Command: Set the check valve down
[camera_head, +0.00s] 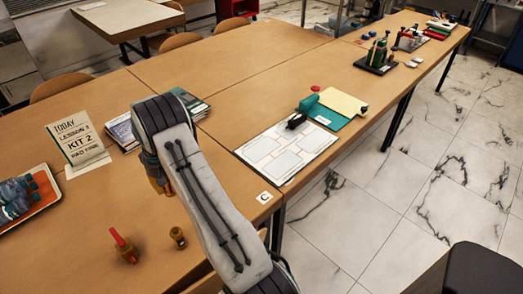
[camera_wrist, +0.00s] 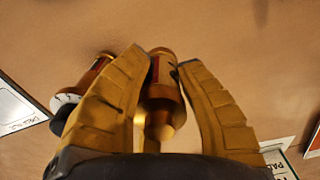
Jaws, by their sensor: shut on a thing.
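The check valve (camera_wrist: 160,98), a brass cylinder with a red mark and a narrower lower end, sits between the two yellow fingers of my gripper (camera_wrist: 162,62) in the wrist view. The fingers are shut on it from both sides. In the head view my arm hides the valve, and only a yellow bit of my gripper (camera_head: 157,180) shows beside it, over the near table. I cannot tell whether the valve touches the tabletop.
A brass piece with a white round face (camera_wrist: 66,101) is close left of my gripper. A red-handled brass valve (camera_head: 123,247) and small brass fitting (camera_head: 178,237) stand nearby.

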